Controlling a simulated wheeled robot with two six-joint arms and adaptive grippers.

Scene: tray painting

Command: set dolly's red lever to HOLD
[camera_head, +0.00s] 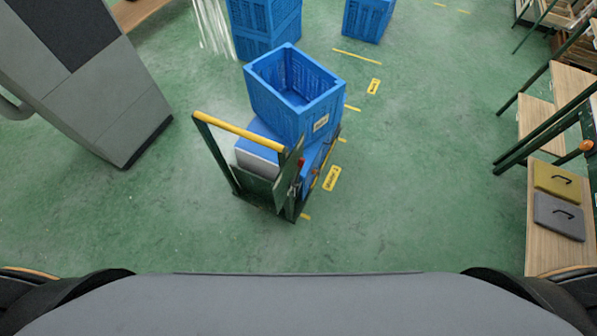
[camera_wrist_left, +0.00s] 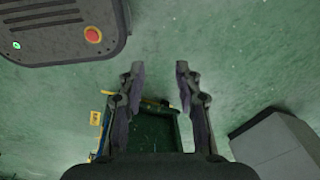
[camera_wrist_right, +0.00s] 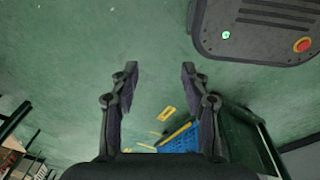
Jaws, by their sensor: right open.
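The dolly (camera_head: 238,124) stands on the floor ahead in the head view, with a yellow handle bar on a dark green frame. A small red spot, likely the red lever (camera_head: 301,162), shows on its right side; its setting is too small to read. Part of the dolly shows below my left gripper (camera_wrist_left: 158,68) in the left wrist view (camera_wrist_left: 152,130). That gripper is open and empty. My right gripper (camera_wrist_right: 160,68) is open and empty, with a dark green frame (camera_wrist_right: 240,130) at lower right. Neither gripper touches the dolly or shows in the head view.
A blue crate (camera_head: 262,88) sits on the dolly. More blue crates (camera_head: 262,45) stand behind. A grey cabinet (camera_head: 110,120) is at left, and a wooden shelf (camera_head: 533,235) with flat yellow and grey items is at right. Yellow marks line the green floor, open around the dolly.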

